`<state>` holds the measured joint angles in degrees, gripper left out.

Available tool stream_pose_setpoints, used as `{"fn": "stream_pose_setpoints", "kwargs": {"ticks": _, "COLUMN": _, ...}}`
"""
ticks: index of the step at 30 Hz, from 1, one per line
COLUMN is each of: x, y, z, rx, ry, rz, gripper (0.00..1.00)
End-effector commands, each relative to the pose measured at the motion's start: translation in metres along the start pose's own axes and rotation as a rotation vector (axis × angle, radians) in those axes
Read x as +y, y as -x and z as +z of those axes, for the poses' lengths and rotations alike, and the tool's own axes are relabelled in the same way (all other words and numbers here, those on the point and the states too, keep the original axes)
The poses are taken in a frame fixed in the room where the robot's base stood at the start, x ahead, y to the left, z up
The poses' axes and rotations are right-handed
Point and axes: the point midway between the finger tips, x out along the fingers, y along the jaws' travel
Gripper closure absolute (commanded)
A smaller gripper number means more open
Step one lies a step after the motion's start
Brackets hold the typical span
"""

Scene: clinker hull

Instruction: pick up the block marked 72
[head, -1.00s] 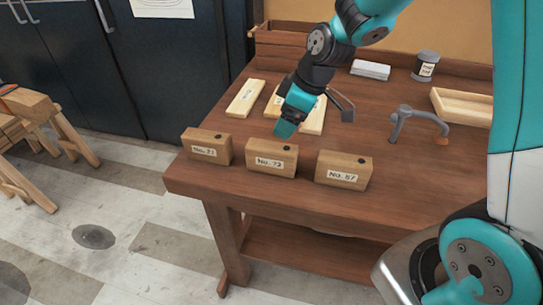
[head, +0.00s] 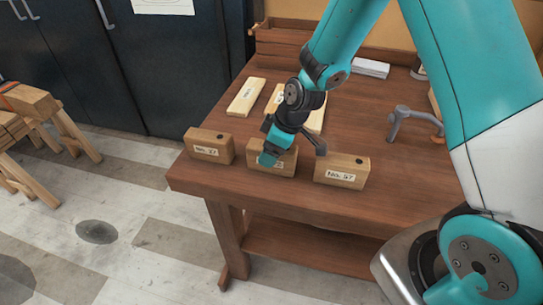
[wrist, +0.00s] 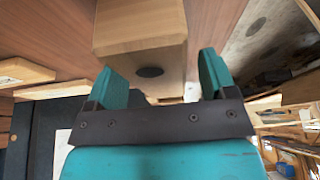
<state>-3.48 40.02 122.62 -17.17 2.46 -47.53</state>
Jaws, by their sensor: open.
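The block marked 72 (head: 287,162) is the middle of three wooden blocks along the workbench's front edge. My gripper covers most of its label in the head view; the number was readable a second ago. My gripper (head: 268,157) is open, pointing down at this block. In the wrist view a wooden block with a dark round hole (wrist: 140,35) lies between and beyond the two teal fingers (wrist: 164,78). The fingers do not appear closed on it. The left block (head: 209,146) has a label too small to read surely. The right block (head: 341,171) reads No. 57.
The workbench (head: 225,178) carries pale labelled boards (head: 245,97) behind the blocks. A grey clamp-like fixture (head: 415,122) stands to the right, and a pale stack (head: 371,68) lies at the back. The neighbouring blocks stand close on both sides, with narrow gaps.

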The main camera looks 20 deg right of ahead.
Motion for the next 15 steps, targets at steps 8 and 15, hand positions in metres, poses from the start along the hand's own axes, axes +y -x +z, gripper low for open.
{"fn": "stream_pose_setpoints", "kwargs": {"ticks": 8, "x": -0.0001, "y": 0.0002, "z": 0.0001, "rx": 0.0, "ry": 0.0, "rz": -0.001, "gripper": 0.75}}
{"fn": "stream_pose_setpoints", "kwargs": {"ticks": 15, "x": 0.0, "y": 0.0007, "z": -0.0004, "rx": 0.001, "ry": 0.0, "rz": 0.0, "gripper": 0.86}}
